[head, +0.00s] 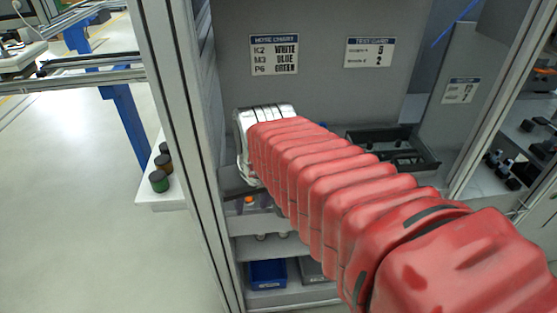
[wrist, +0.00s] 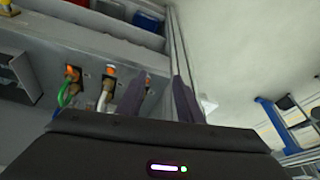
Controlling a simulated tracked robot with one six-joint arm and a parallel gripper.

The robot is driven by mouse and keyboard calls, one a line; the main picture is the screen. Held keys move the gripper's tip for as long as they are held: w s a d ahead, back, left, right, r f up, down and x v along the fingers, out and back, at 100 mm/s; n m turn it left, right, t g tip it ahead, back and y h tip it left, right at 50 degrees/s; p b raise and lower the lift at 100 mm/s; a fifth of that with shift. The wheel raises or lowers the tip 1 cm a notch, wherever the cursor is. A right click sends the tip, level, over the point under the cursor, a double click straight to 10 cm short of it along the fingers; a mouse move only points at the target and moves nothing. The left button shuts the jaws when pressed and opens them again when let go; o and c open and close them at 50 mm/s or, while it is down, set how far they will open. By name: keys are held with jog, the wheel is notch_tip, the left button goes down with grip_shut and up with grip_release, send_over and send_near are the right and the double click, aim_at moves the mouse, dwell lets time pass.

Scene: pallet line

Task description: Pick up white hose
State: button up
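In the wrist view, a white hose (wrist: 104,97) hangs from an orange-topped fitting on a grey panel, left of my gripper (wrist: 160,80). A green hose (wrist: 66,93) hangs from another orange fitting farther left. My gripper's two dark fingers stand apart with a visible gap and nothing clear between them. The left finger is close to the white hose in the picture; I cannot tell whether they touch. In the head view my red-covered arm hides the gripper and the hoses. A hose chart (head: 274,55) on the back wall lists white, blue and green.
A dark tray (head: 395,150) sits at the back right of the booth. A metal frame post (head: 185,130) stands at its left edge. A blue bin (head: 267,273) is on the lower shelf. Jars (head: 159,181) stand on a ledge left of the post. The floor at left is open.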

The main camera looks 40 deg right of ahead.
jog(key=w+d+r+m, duration=0.1)
jog(key=w+d, duration=0.3)
jog(key=d, duration=0.6)
jog(key=w+d+r+m+t, duration=0.1)
jog(key=w+d+r, duration=0.3)
jog(key=d, duration=0.6)
jog(key=shift+w+d+r+m, duration=0.2)
jog(key=shift+w+d+m, duration=0.15)
jog(key=shift+w+m, duration=0.25)
jog(key=x, duration=0.8)
jog(key=shift+w+f, duration=0.1)
jog(key=shift+f, duration=0.25)
